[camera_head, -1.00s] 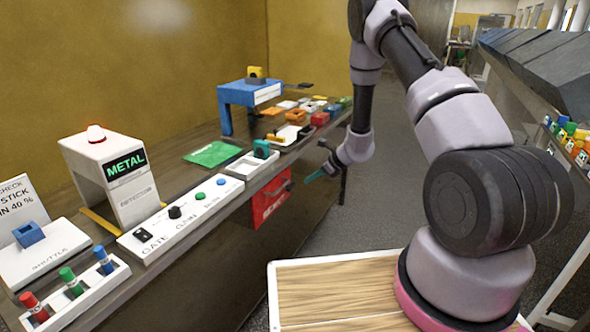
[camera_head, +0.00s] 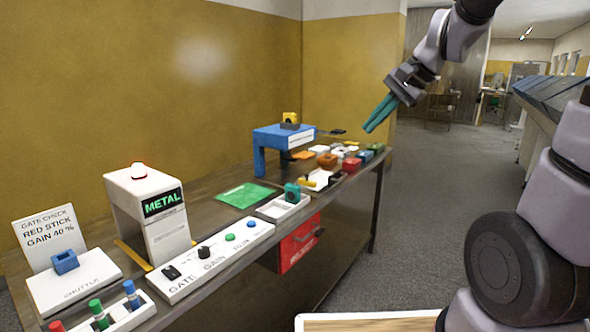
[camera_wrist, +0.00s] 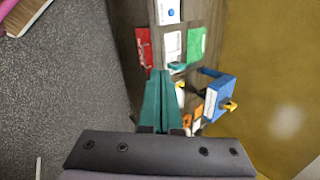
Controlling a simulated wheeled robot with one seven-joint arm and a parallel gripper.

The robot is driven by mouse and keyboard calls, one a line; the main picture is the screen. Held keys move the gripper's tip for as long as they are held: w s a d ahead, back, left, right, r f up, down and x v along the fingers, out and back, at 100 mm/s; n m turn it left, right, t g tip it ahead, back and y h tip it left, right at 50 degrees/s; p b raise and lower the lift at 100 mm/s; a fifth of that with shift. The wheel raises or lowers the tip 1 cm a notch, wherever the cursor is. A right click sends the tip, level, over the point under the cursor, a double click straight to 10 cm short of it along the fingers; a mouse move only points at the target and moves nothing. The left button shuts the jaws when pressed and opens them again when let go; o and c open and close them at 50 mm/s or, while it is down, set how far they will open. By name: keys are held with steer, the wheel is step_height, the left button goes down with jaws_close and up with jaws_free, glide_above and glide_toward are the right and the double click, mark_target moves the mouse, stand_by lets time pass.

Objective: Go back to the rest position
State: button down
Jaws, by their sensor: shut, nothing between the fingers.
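My gripper (camera_head: 379,114) has teal fingers, shut and empty, pointing down and left. In the head view it hangs in the air above the far right end of the bench. In the wrist view the closed fingers (camera_wrist: 162,95) point along the bench from above, apart from everything. The metal detector gate (camera_head: 148,215), white with a green METAL sign and a red lamp on top, stands on the bench. The control panel (camera_head: 215,262) with a black knob and blue and green buttons lies in front of it.
A blue stand (camera_head: 276,137) with a yellow part on top stands toward the bench's far end, beside several small coloured blocks. A red box (camera_head: 299,243) hangs under the front edge. A green mat (camera_head: 246,195) lies flat. The grey floor (camera_head: 431,205) right of the bench is clear.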

steer(key=s+d+r+n+t+h, duration=0.1)
steer(key=s+d+r+n+h, duration=0.1)
steer(key=s, duration=0.4)
steer(key=s+d+r+n+t+h, duration=0.1)
steer(key=s+d+r+n+h, duration=0.1)
steer(key=s+d, duration=0.3)
steer(key=shift+s+r+n+t, duration=0.4)
steer(key=shift+s, duration=0.65)
